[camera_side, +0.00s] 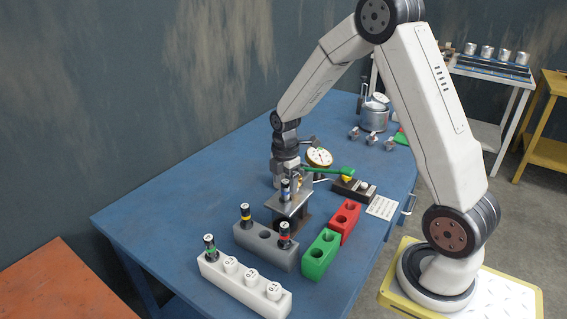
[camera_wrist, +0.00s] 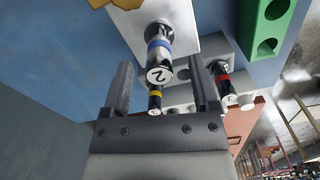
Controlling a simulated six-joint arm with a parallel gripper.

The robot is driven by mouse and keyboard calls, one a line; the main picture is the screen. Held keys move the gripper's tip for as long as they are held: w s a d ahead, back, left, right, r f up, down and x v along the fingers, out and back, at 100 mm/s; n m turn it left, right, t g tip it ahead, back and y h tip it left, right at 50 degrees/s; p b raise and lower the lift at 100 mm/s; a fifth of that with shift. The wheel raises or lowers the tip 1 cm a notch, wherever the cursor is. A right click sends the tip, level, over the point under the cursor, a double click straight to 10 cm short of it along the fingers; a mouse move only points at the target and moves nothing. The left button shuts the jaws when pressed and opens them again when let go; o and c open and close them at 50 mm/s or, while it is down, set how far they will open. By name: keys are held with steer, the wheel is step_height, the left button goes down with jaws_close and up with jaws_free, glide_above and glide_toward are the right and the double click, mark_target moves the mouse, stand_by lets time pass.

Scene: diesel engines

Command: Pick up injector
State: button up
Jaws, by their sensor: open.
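The blue-banded injector (camera_side: 285,189) stands upright on the metal stand (camera_side: 290,205) in the side view. It also shows in the wrist view (camera_wrist: 159,50), with a "2" on its end cap. My gripper (camera_wrist: 162,68) is open, and this injector appears in the gap between its fingers; I see no contact. In the side view my gripper (camera_side: 292,172) is close to the injector's top. A yellow-banded injector (camera_side: 246,214) and a red-banded injector (camera_side: 285,235) stand in the grey block (camera_side: 264,247). A green-banded injector (camera_side: 210,247) stands in the white block (camera_side: 240,286).
A green block (camera_side: 321,255) and a red block (camera_side: 345,219) with holes lie right of the grey block. A dial gauge (camera_side: 319,157) and a green-handled tool (camera_side: 335,170) are close behind my gripper. The table's left part (camera_side: 160,215) is clear.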

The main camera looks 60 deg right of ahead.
mark_target(285, 199)
steer(key=shift+d+f, duration=0.1)
steer(key=shift+f, duration=1.55)
jaws_close()
